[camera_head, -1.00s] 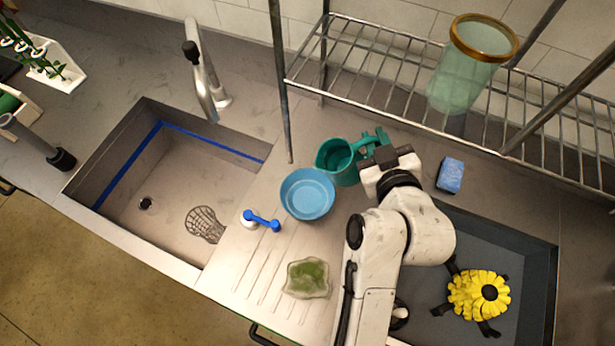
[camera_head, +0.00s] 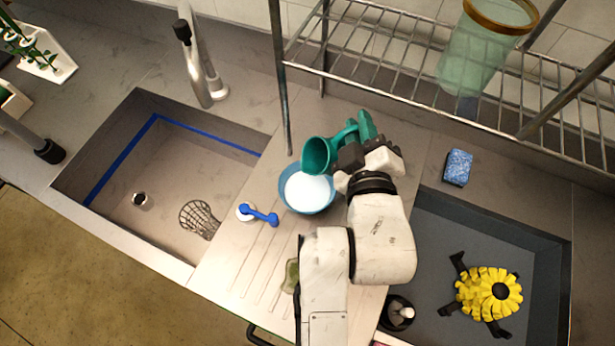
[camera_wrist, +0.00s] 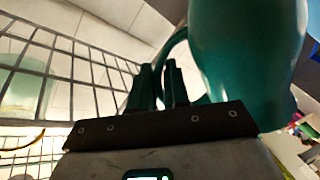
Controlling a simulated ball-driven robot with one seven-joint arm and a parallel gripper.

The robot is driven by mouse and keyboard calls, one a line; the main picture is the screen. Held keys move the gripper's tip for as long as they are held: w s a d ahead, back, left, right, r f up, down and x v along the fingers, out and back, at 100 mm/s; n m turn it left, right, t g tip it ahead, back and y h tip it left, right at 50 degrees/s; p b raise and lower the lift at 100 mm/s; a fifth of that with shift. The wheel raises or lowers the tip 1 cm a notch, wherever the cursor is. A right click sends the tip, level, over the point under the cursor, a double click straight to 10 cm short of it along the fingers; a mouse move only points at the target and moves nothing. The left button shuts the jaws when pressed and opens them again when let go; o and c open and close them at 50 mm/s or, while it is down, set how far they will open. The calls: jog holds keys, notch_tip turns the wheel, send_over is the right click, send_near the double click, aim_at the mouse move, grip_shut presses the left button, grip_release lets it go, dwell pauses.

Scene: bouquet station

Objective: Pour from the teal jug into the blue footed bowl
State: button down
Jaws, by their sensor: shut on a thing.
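The teal jug (camera_head: 318,156) is tilted to the left, its mouth over the back of the blue footed bowl (camera_head: 309,209). The bowl stands on the counter and holds white contents that cover its floor. My gripper (camera_head: 350,152) is shut on the jug from its right side, at the handle as far as I can tell. The fingertips are partly hidden by the jug and wrist. In the wrist view the jug (camera_wrist: 248,50) fills the upper right, with its handle by the fingers (camera_wrist: 160,85).
A blue-handled tool (camera_head: 259,214) lies just left of the bowl, near the left sink (camera_head: 165,180). A wire rack (camera_head: 400,50) with a greenish glass vase (camera_head: 480,50) stands behind. A blue sponge (camera_head: 458,167) lies right.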

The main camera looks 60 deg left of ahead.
jog(key=shift+s+a+n+t+b, duration=0.15)
jog(key=shift+s+n+t+b, duration=0.15)
jog(key=shift+s+n+b, duration=0.75)
jog(key=shift+w+r+m+b, duration=0.15)
jog(key=shift+w+m+b, duration=0.15)
jog(key=shift+w, duration=0.2)
jog(key=shift+w, duration=0.2)
jog(key=shift+w+d, duration=0.25)
jog(key=shift+w, duration=0.6)
jog(key=shift+w+b, duration=0.15)
jog(key=shift+b, duration=0.15)
jog(key=shift+n+y+b, duration=0.3)
jog(key=shift+n+b, duration=0.15)
